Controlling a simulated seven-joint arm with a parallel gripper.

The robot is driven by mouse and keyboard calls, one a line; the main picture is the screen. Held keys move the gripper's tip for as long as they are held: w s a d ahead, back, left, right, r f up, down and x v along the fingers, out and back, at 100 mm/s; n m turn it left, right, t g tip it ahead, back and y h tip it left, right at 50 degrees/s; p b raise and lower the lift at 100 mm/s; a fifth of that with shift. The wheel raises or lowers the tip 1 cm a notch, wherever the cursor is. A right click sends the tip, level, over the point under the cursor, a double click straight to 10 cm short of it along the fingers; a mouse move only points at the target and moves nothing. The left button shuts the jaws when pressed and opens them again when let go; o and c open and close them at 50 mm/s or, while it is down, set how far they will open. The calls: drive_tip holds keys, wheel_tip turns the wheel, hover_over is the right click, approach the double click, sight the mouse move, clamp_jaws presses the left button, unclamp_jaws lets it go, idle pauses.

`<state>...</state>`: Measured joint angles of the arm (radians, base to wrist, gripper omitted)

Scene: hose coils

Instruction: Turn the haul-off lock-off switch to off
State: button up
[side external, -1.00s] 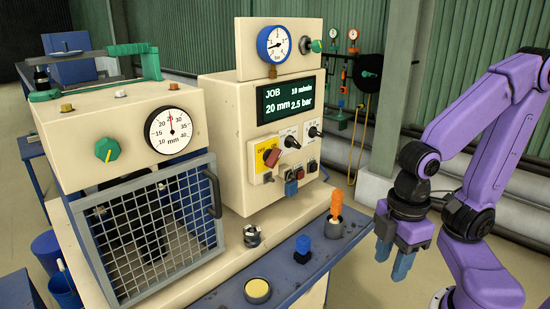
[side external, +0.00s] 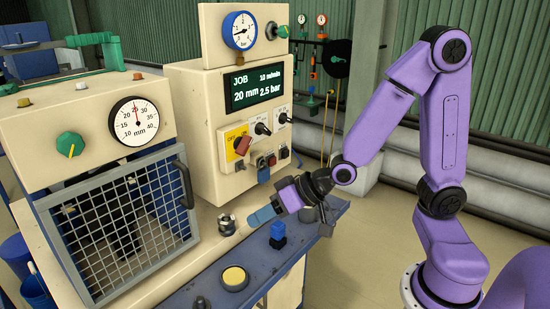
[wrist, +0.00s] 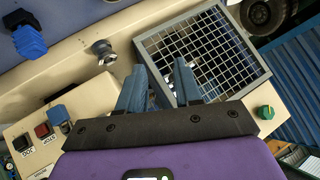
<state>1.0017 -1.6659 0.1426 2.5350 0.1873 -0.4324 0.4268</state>
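The lock-off switch (side external: 242,146) has a red handle on a yellow plate marked OFF and ON, on the front of the cream control cabinet (side external: 200,150) in the side external view. Its handle looks tilted; I cannot read its exact setting. My gripper (side external: 264,216) is below and slightly right of it, clear of the panel, with blue fingers pointing left. In the wrist view my gripper (wrist: 160,82) has its two fingers apart with nothing between them.
Black selectors (side external: 262,129) and a blue-and-red control group (side external: 265,170) sit close to the switch. The mesh guard (side external: 120,215) stands left. A blue knob (side external: 278,232), a yellow button (side external: 234,277) and a metal fitting (side external: 227,223) are on the bench below.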

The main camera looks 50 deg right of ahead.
drive_tip(key=w+d+r+m+t+h, duration=0.2)
drive_tip(key=w+d+m+t, duration=0.3)
drive_tip(key=w+d, duration=0.15)
drive_tip(key=m+t+h, duration=0.3)
drive_tip(key=m+t, duration=0.1)
approach(248, 147)
drive_tip(key=shift+w+a+f, duration=0.1)
drive_tip(key=shift+w, duration=1.9)
drive_tip(key=shift+w+f, duration=0.1)
drive_tip(key=shift+w, duration=1.9)
drive_tip(key=shift+w, duration=0.15)
